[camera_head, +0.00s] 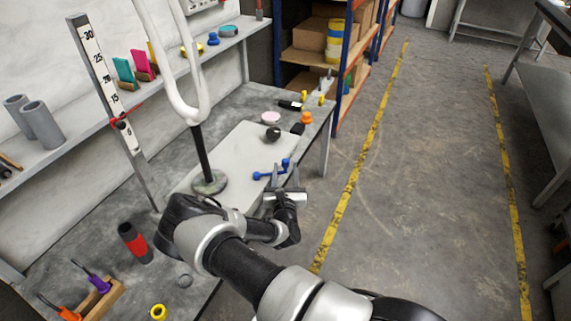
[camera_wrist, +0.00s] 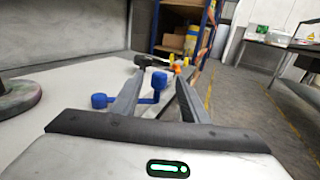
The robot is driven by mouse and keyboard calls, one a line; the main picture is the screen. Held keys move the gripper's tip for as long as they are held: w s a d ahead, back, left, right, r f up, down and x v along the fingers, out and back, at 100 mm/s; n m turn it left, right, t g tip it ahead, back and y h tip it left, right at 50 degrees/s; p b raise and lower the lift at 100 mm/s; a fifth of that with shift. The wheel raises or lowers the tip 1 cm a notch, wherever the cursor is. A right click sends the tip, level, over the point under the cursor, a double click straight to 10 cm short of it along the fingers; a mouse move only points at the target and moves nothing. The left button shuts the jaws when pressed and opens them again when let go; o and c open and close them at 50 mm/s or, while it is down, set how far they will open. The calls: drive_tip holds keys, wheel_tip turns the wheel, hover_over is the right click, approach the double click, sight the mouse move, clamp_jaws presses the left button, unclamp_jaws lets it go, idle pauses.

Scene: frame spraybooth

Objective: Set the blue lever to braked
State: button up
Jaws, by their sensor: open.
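The blue lever (camera_head: 268,175) sits near the right edge of the pale board on the bench. In the wrist view it has several blue round ends, with one knob (camera_wrist: 158,80) showing between my fingers and another (camera_wrist: 99,100) to the left of the left finger. My gripper (camera_head: 286,174) is open and empty, its fingers pointing at the lever from the near side. It also shows in the wrist view (camera_wrist: 157,88). The left finger hides part of the lever's bar. I cannot tell whether a finger touches it, nor read any braked marking.
A white forked frame stands on a round base (camera_head: 209,183) on the pale board (camera_head: 232,155). A dark knob (camera_head: 273,133), a pink disc (camera_head: 270,117) and an orange knob (camera_head: 305,118) lie beyond the lever. The floor right of the bench is clear.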

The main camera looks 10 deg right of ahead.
sight(285, 164)
drive_tip(key=w, duration=0.3)
drive_tip(key=w+d+b, duration=0.1)
drive_tip(key=w, duration=0.1)
drive_tip(key=shift+s, duration=0.1)
clamp_jaws()
